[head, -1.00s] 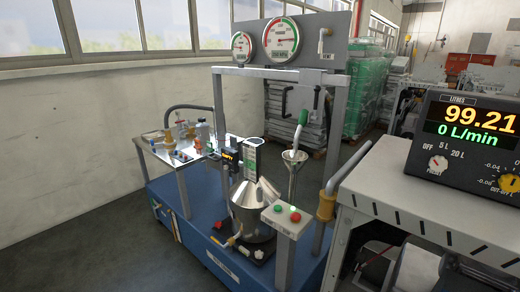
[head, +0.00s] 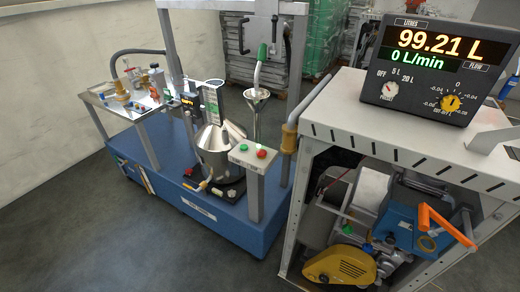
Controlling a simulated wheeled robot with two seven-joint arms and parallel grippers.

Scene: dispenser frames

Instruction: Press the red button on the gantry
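The red button (head: 261,154) sits on the light grey top of a small button post (head: 252,158). A green button (head: 243,148) is beside it on the left. The post stands at the front right of the blue platform (head: 232,226), below the grey gantry frame (head: 176,42). Nothing covers the red button. Neither of my grippers shows in the head view.
A side table (head: 120,97) with small items is at left. A metal cabinet (head: 400,140) with a litre display (head: 432,62) fills the right. Floor at front left is clear.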

